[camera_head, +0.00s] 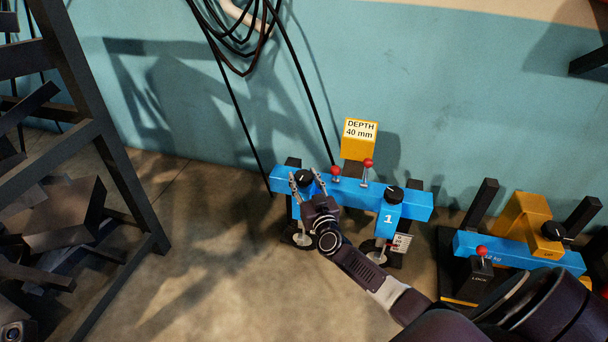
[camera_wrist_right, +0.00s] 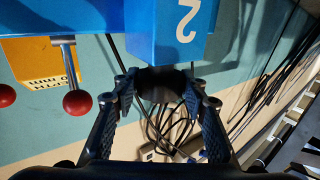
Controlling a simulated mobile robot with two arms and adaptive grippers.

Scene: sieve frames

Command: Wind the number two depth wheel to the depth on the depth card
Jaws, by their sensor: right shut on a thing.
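The depth card (camera_head: 360,142) is a yellow block reading "DEPTH 40 mm". It stands behind the blue beam (camera_head: 350,193) and shows upside down in the right wrist view (camera_wrist_right: 48,72). The number two depth wheel is a black knob (camera_head: 303,177) at the beam's left end. In the right wrist view the dark wheel (camera_wrist_right: 160,84) sits below the blue block marked "2" (camera_wrist_right: 165,35). My right gripper (camera_head: 309,182) is shut on this wheel, one finger each side. Its fingers hide part of the wheel, and its depth reading is not legible. My left gripper is not in view.
A second black wheel (camera_head: 393,194) sits above the "1" label, with a small scale tag (camera_head: 402,243) below. Two red-knobbed levers (camera_head: 367,163) rise from the beam. Another blue unit (camera_head: 520,250) stands right. A dark metal rack (camera_head: 95,130) stands left; the floor between is clear.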

